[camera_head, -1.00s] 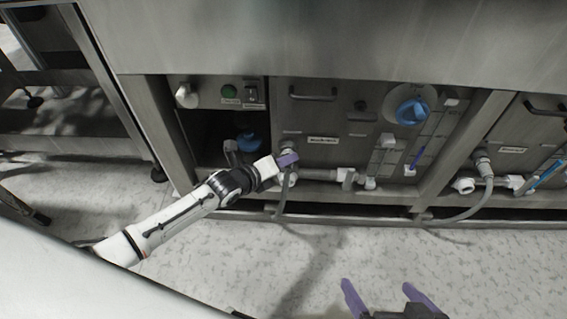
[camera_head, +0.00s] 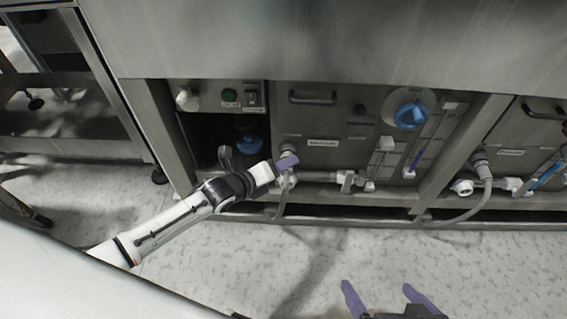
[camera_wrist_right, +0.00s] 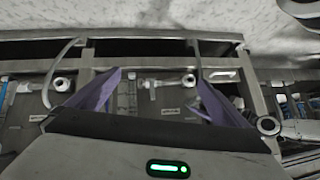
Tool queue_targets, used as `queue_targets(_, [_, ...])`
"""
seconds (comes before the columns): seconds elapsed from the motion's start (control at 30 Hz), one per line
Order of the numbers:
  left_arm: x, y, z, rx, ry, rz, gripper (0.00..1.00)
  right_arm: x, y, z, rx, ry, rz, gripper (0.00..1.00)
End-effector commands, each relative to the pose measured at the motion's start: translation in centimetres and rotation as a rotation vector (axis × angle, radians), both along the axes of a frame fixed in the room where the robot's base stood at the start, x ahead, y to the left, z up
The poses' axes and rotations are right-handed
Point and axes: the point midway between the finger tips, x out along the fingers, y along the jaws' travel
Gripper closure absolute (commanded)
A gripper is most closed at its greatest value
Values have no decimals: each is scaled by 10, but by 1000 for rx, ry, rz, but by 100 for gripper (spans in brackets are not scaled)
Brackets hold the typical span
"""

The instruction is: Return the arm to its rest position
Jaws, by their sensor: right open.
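My right gripper (camera_head: 382,292) is at the bottom of the head view, above the floor. Its two purple fingers are apart with nothing between them. In the right wrist view the purple fingers (camera_wrist_right: 160,82) are also spread, with the machine's lower front seen beyond the gap. My left arm reaches in from the left, and its gripper (camera_head: 256,160) is in front of the machine's lower panel, close to a pipe fitting (camera_head: 287,181). Whether the left fingers touch or hold the fitting is unclear.
A steel frame post (camera_head: 465,140) and a grey hose (camera_head: 462,213) stand at the right. Speckled floor (camera_head: 300,265) is clear around my right gripper.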

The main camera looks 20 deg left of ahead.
Motion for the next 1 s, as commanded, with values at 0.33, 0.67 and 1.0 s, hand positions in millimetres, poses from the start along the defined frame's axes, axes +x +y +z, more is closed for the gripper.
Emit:
queue_targets(0.33, [-56, 20, 38, 1, 0, 0, 47, -9, -17, 24, 10, -75, -82, 1])
queue_targets(0.67, [-69, 23, 44, -12, 5, 9, 47, -10, -20, 26, 12, -95, -95, 1])
queue_targets(1.0, [-146, -4, 53, -573, 410, 584, 47, -10, -20, 26, 11, -94, -95, 1])
